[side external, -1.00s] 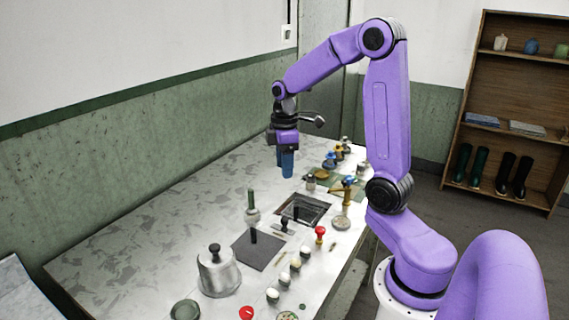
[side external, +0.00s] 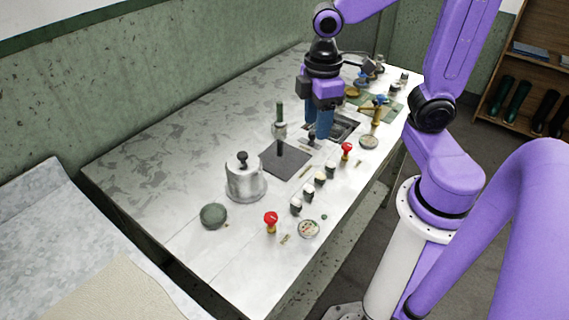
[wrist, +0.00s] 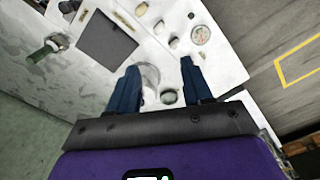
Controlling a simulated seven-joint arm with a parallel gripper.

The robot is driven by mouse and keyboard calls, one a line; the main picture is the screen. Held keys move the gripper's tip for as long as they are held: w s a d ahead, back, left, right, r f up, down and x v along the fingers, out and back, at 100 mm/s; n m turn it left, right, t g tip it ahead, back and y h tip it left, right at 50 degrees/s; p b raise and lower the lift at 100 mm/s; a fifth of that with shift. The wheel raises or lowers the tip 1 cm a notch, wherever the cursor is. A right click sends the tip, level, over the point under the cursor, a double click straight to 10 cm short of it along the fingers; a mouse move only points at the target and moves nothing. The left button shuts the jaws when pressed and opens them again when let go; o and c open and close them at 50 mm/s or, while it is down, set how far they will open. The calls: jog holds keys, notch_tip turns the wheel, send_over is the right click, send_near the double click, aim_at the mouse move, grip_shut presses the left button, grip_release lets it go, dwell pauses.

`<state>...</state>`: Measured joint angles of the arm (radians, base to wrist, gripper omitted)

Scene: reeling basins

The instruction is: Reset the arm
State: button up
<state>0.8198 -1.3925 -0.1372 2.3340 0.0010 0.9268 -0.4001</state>
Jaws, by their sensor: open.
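My gripper (side external: 319,136) hangs over the worktable (side external: 180,125) with its blue fingers pointing down. In the side view its fingers are in front of the left part of the dark recessed basin (side external: 345,128). The wrist view shows the two fingers of my gripper (wrist: 159,66) spread apart with nothing held between them. Below and between them, partly hidden, are pale round items on the table. My purple arm reaches in from the right, bent at the elbow. The exact height of the fingertips above the table is hard to tell.
A green-handled tool (side external: 280,120) stands near a dark square plate (side external: 285,160). The table's back left is clear.

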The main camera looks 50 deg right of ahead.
jog(key=s+a+n, duration=0.1)
jog(key=s+a, duration=0.2)
jog(key=s, duration=0.8)
jog(key=shift+s+f, duration=0.3)
dwell(1.0)
